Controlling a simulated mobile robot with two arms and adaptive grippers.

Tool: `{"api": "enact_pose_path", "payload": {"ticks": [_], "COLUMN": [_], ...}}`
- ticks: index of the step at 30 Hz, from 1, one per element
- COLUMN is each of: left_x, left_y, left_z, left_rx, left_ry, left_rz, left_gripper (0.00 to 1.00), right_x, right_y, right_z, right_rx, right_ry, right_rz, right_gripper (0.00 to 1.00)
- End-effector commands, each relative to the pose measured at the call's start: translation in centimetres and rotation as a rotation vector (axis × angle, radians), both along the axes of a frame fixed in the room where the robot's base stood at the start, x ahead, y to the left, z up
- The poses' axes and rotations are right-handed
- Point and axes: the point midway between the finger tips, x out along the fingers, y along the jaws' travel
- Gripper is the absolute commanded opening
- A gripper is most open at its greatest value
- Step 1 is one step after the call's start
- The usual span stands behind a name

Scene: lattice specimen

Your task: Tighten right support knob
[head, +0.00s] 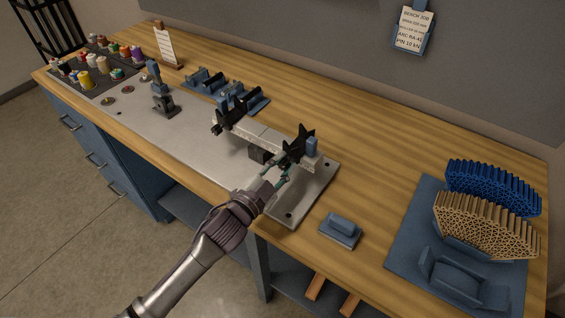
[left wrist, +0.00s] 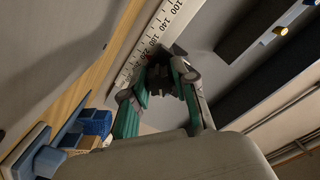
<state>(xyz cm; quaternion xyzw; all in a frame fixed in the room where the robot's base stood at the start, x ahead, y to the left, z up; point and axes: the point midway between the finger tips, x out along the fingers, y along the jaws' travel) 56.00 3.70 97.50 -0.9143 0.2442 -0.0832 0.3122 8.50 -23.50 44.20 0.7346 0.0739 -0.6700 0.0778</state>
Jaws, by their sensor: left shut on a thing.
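The right support (head: 301,145) is a black, star-like piece near the right end of the pale beam (head: 262,134). My left gripper (head: 279,170) reaches it from the front, its teal fingers closed at the support's near side. In the left wrist view my left gripper (left wrist: 160,88) is shut on a dark knob (left wrist: 159,74) just below the beam's numbered scale (left wrist: 158,37). The fingers hide part of the knob, and its turn angle cannot be told. A similar black left support (head: 232,108) stands at the beam's other end. My right gripper is not in view.
The beam stands on a grey metal plate (head: 200,140) on the wooden bench. A small blue block (head: 341,228) lies right of the plate. A blue mat (head: 405,245) holds blue and tan lattice pieces. Blue holders (head: 205,80) stand behind the plate.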

Motion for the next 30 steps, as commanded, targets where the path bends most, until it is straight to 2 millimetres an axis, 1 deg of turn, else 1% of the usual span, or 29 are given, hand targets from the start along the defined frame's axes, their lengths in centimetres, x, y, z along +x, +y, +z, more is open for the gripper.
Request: {"api": "enact_pose_path", "payload": {"ticks": [9, 30], "left_x": [-0.01, 0.03], "left_y": [-0.01, 0.04], "left_z": [0.07, 0.04], "left_rx": [0.261, 0.838], "left_ry": [-0.150, -0.481], "left_rz": [-0.002, 0.000], "left_gripper": [0.00, 0.00], "right_x": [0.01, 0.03], "right_y": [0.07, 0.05], "right_z": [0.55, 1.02], "right_rx": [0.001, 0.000], "right_ry": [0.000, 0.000], "right_rz": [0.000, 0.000], "right_gripper": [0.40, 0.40]}}
